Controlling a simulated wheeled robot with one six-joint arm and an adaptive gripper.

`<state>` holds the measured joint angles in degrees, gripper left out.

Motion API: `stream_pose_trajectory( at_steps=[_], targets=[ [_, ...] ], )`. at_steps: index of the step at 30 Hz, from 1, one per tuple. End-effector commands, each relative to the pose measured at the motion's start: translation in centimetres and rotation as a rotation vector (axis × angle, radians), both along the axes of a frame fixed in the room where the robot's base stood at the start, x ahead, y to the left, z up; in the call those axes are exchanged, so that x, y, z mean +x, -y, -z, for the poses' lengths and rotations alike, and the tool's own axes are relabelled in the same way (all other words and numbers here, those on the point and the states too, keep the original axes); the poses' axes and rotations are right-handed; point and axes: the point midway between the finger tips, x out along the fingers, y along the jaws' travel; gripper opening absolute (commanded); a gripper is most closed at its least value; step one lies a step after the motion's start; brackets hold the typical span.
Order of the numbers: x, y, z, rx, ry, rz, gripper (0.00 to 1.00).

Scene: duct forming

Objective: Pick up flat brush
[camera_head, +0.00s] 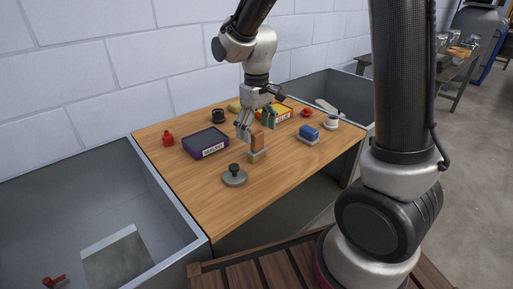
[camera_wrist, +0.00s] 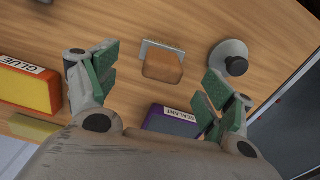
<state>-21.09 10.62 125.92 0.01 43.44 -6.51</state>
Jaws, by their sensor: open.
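The flat brush, with a brown block handle and a pale grey edge, stands on the wooden table (camera_head: 190,195) near its middle in the head view (camera_head: 257,146). In the wrist view the brush (camera_wrist: 163,66) shows at top centre, between the fingers and slightly beyond their tips. My gripper (camera_head: 257,124) is open and empty, pointing down just above and behind the brush. Its green-padded fingers stand wide apart in the wrist view (camera_wrist: 158,80). I see no contact with the brush.
The purple sealant box (camera_head: 206,142) lies left of the brush, and a grey disc with a black knob (camera_head: 234,176) sits in front. A blue block tool (camera_head: 309,134) and a white roll (camera_head: 331,122) are right. The glue box (camera_wrist: 28,86) is behind. Metal basins flank the table.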

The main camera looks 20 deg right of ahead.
Motion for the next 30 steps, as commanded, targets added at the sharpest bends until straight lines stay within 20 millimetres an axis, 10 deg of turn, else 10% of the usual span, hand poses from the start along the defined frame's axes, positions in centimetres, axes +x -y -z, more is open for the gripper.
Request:
stream_pose_trajectory(
  at_steps=[15, 23, 30],
  targets=[
    [-0.4, 0.0, 7.0, -0.001, -0.002, 0.0, 0.82],
    [-0.4, 0.0, 7.3, 0.0, 0.0, 0.0, 0.82],
    [-0.4, 0.0, 7.3, 0.0, 0.0, 0.0, 0.4]
  ],
)
